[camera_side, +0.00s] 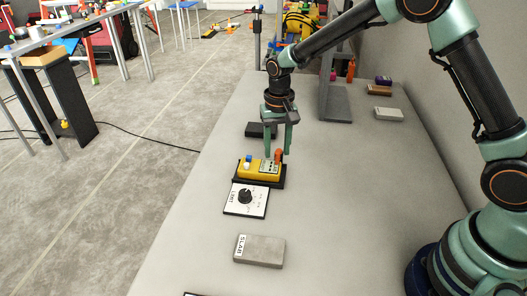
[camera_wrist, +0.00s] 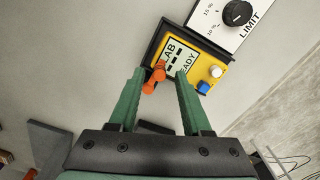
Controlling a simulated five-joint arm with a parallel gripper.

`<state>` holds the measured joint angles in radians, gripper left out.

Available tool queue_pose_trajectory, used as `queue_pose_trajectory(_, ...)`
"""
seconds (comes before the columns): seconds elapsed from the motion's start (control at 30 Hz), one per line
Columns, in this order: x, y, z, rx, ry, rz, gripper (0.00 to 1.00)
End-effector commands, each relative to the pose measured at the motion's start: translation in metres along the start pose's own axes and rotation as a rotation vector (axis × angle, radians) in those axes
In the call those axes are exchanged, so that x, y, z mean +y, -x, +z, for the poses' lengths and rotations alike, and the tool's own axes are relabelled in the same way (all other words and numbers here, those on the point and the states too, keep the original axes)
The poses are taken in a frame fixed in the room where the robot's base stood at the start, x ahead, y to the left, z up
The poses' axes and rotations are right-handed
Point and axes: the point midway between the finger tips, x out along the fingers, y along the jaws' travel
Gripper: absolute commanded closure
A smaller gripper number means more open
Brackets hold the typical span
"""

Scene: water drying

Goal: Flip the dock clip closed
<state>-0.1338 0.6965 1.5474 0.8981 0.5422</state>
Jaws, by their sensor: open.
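A yellow meter (camera_side: 246,172) with a screen, a blue button and a white button sits in a black dock (camera_side: 283,184) on the grey table. The meter also shows in the wrist view (camera_wrist: 205,68), its screen reading partly "AB" and "EADY". The orange dock clip (camera_side: 278,155) stands up at the meter's right end. In the wrist view the clip (camera_wrist: 153,78) appears between my fingertips, nearer the left one. My gripper (camera_side: 277,151) is open, pointing down over that end of the dock. I cannot tell whether a finger touches the clip.
A LIMIT dial plate (camera_side: 232,207) lies just in front of the dock, and a grey SLAB block (camera_side: 262,252) lies nearer. A dark block (camera_side: 254,130) is behind the dock. A grey upright panel (camera_side: 334,98) and small blocks (camera_side: 388,114) stand farther back.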

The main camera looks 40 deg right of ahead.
Motion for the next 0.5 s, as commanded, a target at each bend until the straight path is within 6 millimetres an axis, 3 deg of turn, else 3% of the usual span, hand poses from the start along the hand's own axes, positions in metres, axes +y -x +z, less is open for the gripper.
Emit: queue_pose_trajectory(0.5,-0.001,0.096,-0.001,0.006,0.000,-0.003,0.52)
